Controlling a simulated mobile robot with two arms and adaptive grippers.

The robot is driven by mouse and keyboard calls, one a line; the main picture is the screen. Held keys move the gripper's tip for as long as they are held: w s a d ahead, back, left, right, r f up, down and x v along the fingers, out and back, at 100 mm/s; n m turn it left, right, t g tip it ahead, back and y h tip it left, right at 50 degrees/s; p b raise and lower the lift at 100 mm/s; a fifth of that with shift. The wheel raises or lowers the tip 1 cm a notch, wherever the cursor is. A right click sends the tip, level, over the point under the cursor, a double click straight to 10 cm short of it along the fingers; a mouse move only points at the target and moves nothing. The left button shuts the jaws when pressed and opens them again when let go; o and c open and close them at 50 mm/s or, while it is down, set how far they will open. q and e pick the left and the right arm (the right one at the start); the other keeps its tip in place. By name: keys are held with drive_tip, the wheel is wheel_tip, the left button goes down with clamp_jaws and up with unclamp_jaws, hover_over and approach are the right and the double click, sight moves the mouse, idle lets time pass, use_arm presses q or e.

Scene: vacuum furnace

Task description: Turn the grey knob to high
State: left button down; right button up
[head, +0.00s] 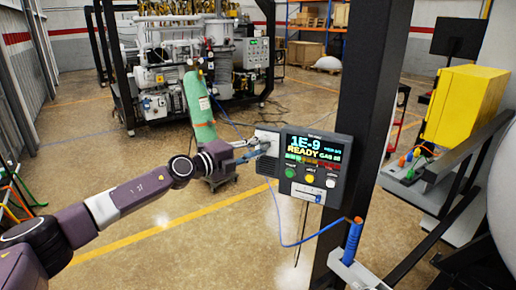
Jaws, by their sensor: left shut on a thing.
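The control panel (345,178) is a dark box on a black post, with a lit screen (318,149) reading "1E-9 READY". A light grey piece (267,136), which looks like the grey knob, sticks out at the panel's left side. My left gripper (262,150) reaches it from the left and is shut on it. The fingers partly cover the knob, and its pointer or setting cannot be read. My right gripper is not in view.
The panel front has green (290,173), yellow (309,178) and pale (330,183) buttons above a small slider. The black post (362,100) stands right behind the panel. A green gas cylinder (199,105) stands behind my left arm. Open floor lies below the arm.

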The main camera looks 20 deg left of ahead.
use_arm(q)
drive_tip(key=m, duration=0.1)
drive_tip(key=m+y, duration=0.1)
drive_tip(key=m, duration=0.1)
drive_tip(key=shift+d+r+g, duration=0.1)
drive_tip(key=shift+r+g, duration=0.15)
drive_tip(key=shift+g, duration=0.15)
drive_tip(key=shift+y, duration=0.3)
drive_tip(key=shift+f+m, duration=0.1)
drive_tip(key=shift+m, duration=0.2)
drive_tip(key=c, duration=1.7)
unclamp_jaws()
drive_tip(key=shift+s, duration=0.25)
drive_tip(key=v, duration=1.1)
drive_tip(key=shift+s+a, duration=0.15)
drive_tip(key=shift+a, duration=0.1)
